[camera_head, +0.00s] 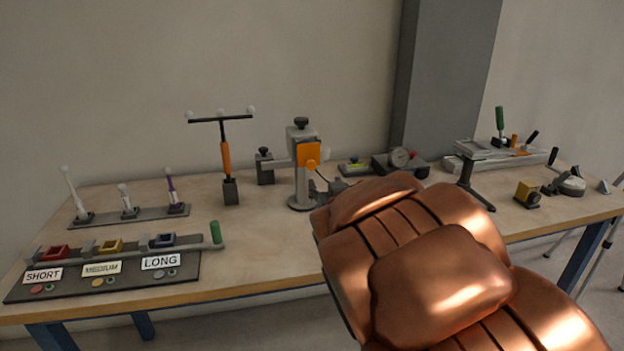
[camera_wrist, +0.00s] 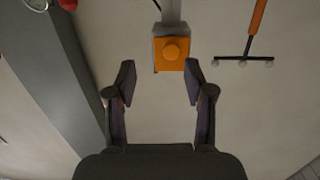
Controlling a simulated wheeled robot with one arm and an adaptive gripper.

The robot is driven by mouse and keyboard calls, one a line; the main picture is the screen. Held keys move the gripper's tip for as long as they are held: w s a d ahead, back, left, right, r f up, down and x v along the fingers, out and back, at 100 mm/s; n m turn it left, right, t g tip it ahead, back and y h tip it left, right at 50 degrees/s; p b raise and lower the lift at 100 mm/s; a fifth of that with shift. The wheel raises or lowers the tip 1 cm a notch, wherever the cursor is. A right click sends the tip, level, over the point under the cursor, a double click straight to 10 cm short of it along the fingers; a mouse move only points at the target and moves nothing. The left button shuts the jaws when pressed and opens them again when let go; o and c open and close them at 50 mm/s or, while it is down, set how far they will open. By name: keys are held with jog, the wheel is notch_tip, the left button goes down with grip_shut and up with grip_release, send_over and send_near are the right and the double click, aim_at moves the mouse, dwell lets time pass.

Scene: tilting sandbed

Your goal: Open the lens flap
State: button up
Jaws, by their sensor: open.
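A grey device (camera_head: 303,180) stands on the table, an upright post on a round base with a box-shaped head and a dark knob on top. An orange flap (camera_head: 308,155) with a round knob lies over the front of the head; I take it for the lens flap, and it looks shut. In the wrist view, which is upside down, the orange flap (camera_wrist: 172,52) is at the top centre, just beyond the fingertips. My gripper (camera_wrist: 159,82) is open and empty, apart from the flap. In the head view my gripper (camera_head: 330,189) is partly hidden by my copper-coloured arm.
An orange-handled T-shaped tool with white balls (camera_head: 226,150) stands left of the device. A rack with several wands (camera_head: 130,215) and a board labelled SHORT, MEDIUM, LONG (camera_head: 105,276) are further left. A gauge (camera_head: 402,158) and other fixtures are right. A grey pillar (camera_head: 445,75) stands behind.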

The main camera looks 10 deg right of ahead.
aim_at(312, 167)
jog(key=shift+n+t+y, duration=0.3)
jog(key=shift+t+y, duration=0.1)
jog(key=shift+t, duration=0.2)
jog(key=shift+w+a+r, duration=0.1)
jog(key=shift+w+a, duration=0.1)
jog(key=shift+w, duration=1.25)
jog(key=shift+w+a+r, duration=0.15)
jog(key=shift+w+a, duration=0.1)
jog(key=shift+w, duration=1.25)
jog(key=shift+w+a+r, duration=0.1)
jog(key=shift+w+a, duration=0.1)
jog(key=shift+w, duration=1.25)
grip_shut()
